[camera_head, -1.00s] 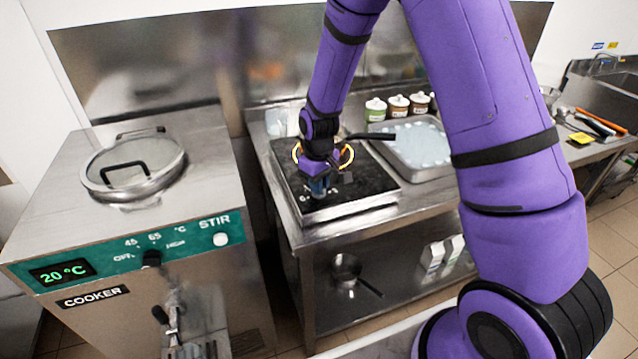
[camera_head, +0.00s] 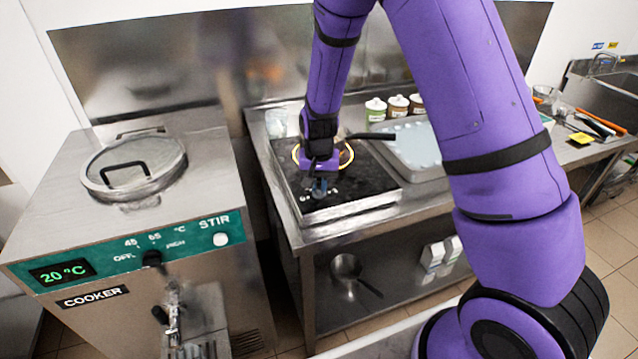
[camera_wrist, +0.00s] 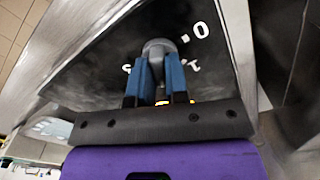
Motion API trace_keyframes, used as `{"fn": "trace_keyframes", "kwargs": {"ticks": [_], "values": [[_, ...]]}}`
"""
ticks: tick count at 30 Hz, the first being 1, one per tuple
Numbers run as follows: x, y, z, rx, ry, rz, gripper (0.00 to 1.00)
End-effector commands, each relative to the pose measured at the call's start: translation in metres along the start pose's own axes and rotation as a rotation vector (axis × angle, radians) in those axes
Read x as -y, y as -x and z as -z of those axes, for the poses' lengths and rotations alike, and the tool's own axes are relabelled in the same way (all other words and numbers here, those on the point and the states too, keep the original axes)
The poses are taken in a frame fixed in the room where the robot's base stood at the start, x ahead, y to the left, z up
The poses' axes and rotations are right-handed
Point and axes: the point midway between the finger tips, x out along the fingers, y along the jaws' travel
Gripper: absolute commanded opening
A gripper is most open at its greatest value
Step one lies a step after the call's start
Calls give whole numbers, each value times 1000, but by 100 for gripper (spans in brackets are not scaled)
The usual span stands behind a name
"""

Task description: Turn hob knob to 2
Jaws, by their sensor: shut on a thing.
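The hob (camera_head: 362,195) is a black plate in a steel frame on the steel counter, with an orange-lit ring under my wrist. In the wrist view the grey hob knob (camera_wrist: 158,47) stands on the black surface, with white marks around it; a 0 and a 1 can be made out. My gripper (camera_wrist: 159,72) has its blue fingers closed on the knob from both sides. In the head view my gripper (camera_head: 319,186) is over the front left of the hob, and the knob is mostly hidden. I cannot read the knob's setting.
A steel cooker (camera_head: 215,170) with a glass lid (camera_head: 133,165) stands left of the counter. A metal tray (camera_head: 412,150) and several lidded jars (camera_head: 376,110) are right of and behind the hob. A dark handle (camera_head: 371,136) reaches over the hob's back.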

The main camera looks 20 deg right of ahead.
Motion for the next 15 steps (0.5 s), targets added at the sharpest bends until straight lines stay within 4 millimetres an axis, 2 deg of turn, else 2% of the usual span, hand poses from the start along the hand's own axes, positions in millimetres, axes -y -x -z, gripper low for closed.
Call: {"fn": "trace_keyframes", "kwargs": {"ticks": [15], "values": [[0,1,1,-2,-117,1,0]]}}
